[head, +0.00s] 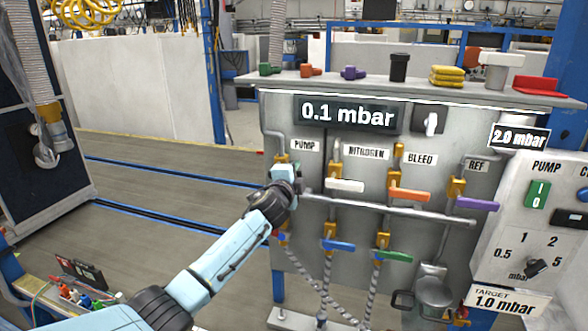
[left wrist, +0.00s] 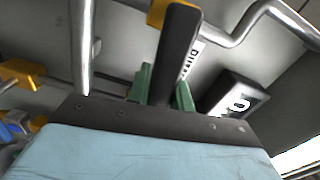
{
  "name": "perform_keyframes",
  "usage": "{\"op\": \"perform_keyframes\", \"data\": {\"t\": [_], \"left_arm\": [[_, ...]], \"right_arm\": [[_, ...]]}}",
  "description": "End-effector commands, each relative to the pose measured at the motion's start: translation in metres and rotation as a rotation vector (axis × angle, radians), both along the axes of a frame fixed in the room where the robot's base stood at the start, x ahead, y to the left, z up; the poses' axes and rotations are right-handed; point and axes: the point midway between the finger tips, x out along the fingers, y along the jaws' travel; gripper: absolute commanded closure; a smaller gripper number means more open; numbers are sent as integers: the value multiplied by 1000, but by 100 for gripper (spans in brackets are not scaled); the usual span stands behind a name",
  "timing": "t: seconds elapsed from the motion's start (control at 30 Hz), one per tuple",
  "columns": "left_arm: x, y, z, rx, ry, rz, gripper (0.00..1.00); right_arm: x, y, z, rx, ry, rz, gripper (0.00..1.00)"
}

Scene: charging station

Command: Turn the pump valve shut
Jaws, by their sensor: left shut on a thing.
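The pump valve is below the PUMP label (head: 304,145) on the grey panel. Its brass body (head: 281,160) shows just above my left gripper (head: 287,178); in the left wrist view a yellow part (left wrist: 156,13) shows at the top. My left gripper is at this valve and shut on its handle. In the left wrist view a dark finger (left wrist: 175,55) crosses in front of green parts (left wrist: 141,84), which look like the handle. Most of the handle is hidden, so I cannot tell its exact angle. My right gripper is not in view.
The nitrogen handle (head: 345,186) is white, the bleed handle (head: 409,195) orange and the ref handle (head: 477,204) purple. A horizontal pipe (head: 390,210) runs just below them. Lower are a blue handle (head: 339,246) and a green handle (head: 394,256). A display (head: 347,116) reads 0.1 mbar.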

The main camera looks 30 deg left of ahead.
Motion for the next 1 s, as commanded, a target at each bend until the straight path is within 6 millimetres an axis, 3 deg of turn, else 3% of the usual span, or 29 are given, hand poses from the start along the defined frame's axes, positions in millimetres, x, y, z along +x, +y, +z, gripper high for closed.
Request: {"op": "perform_keyframes", "data": {"t": [0.3,0.87,0.9,1.0], "left_arm": [[0,0,-8,125,20,1,100],[0,0,-9,155,25,2,100],[0,0,-9,155,25,2,74],[0,0,-9,153,25,2,61]], "right_arm": [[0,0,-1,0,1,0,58],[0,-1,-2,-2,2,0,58],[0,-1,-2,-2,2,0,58],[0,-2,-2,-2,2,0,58]]}}
